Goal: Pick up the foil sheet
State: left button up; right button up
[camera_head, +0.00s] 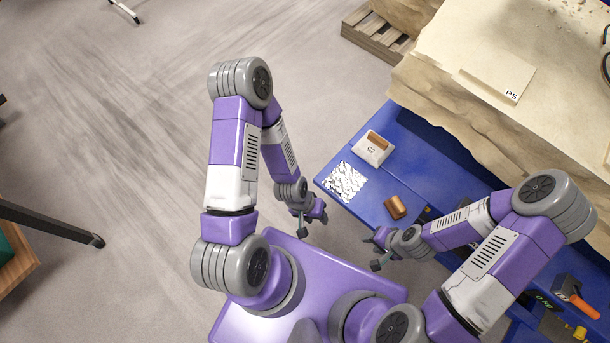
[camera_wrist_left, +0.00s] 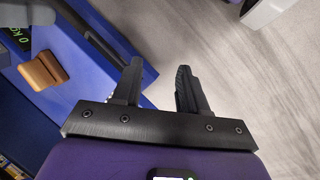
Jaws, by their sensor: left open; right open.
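The foil sheet (camera_head: 345,181) is a crinkled silvery-white square lying flat on the blue bench top (camera_head: 373,207), near its left corner. My left gripper (camera_head: 312,228) is open and empty, just off the bench edge, below and left of the foil in the head view. In the left wrist view its two black fingers (camera_wrist_left: 159,74) stand apart with floor between them. The foil is mostly hidden there; only a few pale specks show beside the left finger. My right gripper (camera_head: 369,253) is open and empty, off the bench's front edge, below and right of the foil.
A pale block marked C2 (camera_head: 371,148) with a brown piece on top sits just beyond the foil. A brown block (camera_head: 396,207) lies right of it and also shows in the left wrist view (camera_wrist_left: 42,71). A large sandy slab (camera_head: 470,115) stands behind.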

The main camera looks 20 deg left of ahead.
aim_at(344, 181)
jog(key=z, duration=4.2)
jog(key=k, duration=2.1)
jog(key=u, duration=0.2)
